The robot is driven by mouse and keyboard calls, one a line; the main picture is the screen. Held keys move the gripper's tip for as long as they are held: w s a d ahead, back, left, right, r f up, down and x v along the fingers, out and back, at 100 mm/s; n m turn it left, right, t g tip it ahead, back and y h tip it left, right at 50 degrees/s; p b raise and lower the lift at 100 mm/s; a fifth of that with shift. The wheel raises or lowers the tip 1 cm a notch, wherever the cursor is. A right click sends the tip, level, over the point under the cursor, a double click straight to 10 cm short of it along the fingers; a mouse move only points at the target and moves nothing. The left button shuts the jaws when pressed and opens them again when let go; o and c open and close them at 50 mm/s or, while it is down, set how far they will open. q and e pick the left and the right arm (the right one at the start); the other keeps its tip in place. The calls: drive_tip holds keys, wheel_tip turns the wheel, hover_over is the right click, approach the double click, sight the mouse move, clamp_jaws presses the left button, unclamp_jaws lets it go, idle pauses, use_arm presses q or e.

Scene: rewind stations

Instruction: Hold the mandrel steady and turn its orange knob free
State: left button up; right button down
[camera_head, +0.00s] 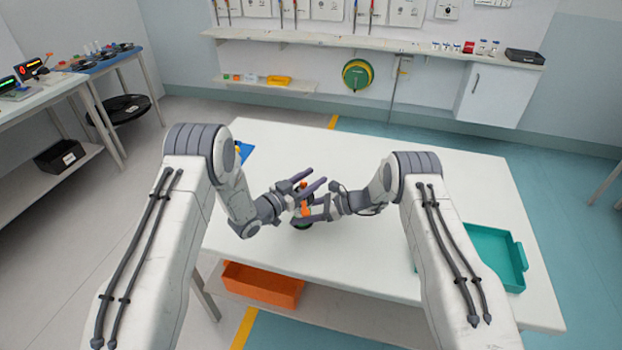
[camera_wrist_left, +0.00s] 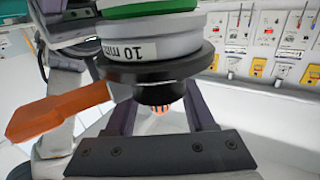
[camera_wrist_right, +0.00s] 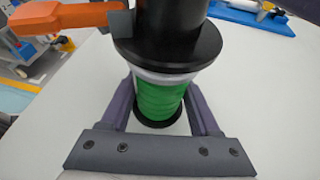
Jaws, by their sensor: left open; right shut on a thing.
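A "10 mm" label (camera_wrist_left: 128,50) shows in the left wrist view. The orange knob (camera_wrist_right: 70,18) has a long arm sticking out to one side above the flange; it also shows in the left wrist view (camera_wrist_left: 60,108). My right gripper (camera_head: 300,217) is shut around the green body. My left gripper (camera_head: 314,180) is open above the mandrel, its fingers apart on either side of the black hub (camera_wrist_left: 160,92). The hub's far side is hidden.
A teal tray (camera_head: 522,258) sits at the table's right. A blue item (camera_head: 245,151) lies partly behind my left arm. An orange bin (camera_head: 262,287) is on the shelf below the table. The far table top (camera_head: 330,145) is clear.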

use_arm(q)
clamp_jaws()
drive_tip(key=shift+s+d+r+m+g+h, duration=0.1)
drive_tip(key=shift+s+m+g+h, duration=0.1)
drive_tip(key=shift+m+g+h, duration=0.7)
drive_tip(key=shift+s+d+f+m+g+h, duration=0.1)
drive_tip(key=shift+s+m+g+h, duration=0.2)
drive_tip(key=shift+m+g, duration=0.7)
drive_tip(key=shift+s+d+r+m+g+h, duration=0.1)
drive_tip(key=shift+m+g+h, duration=0.5)
drive_tip(key=shift+g, duration=0.7)
unclamp_jaws()
